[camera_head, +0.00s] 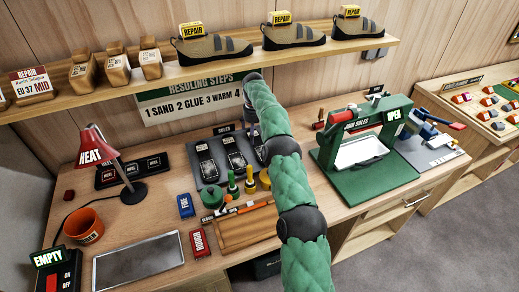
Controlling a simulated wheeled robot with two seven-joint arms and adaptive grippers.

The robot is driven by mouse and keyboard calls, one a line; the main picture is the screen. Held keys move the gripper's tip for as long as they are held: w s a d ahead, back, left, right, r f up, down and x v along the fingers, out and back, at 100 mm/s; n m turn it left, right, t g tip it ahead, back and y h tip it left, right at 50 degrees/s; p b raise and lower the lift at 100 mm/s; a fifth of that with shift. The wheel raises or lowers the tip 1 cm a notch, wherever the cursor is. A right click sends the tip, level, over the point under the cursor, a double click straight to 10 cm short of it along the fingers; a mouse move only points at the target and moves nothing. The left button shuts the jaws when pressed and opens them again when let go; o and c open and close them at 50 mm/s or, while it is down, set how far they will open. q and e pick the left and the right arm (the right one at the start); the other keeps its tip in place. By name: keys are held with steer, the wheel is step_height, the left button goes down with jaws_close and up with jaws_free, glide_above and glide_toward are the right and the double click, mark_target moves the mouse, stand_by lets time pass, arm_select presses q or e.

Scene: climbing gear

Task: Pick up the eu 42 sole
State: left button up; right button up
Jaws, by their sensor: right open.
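A dark sole tray (196,172) under a SOLES sign lies mid-bench. Two dark soles show in it, a left one (206,160) and a middle one (234,154). Their size marks are too small to read, so I cannot tell which is EU 42. The tray's right part is hidden behind my green right arm. My right gripper (257,142) points down over the right end of the tray, open, partly covered by the arm. I cannot see anything between its fingers. My left gripper is not in view.
Glue pots and brushes (238,183) stand just in front of the tray. A green press (366,165) marked OPEN stands to the right, a red heat lamp (92,148) to the left. A shelf (130,92) with shoes runs above. A metal plate (138,263) lies at the front left.

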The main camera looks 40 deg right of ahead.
mark_target(255, 141)
step_height(255, 141, down, 4)
steer(key=shift+s+r+b, duration=0.1)
steer(key=shift+b, duration=0.55)
steer(key=shift+c, duration=0.3)
steer(key=c, duration=1.3)
steer(key=shift+s, duration=0.1)
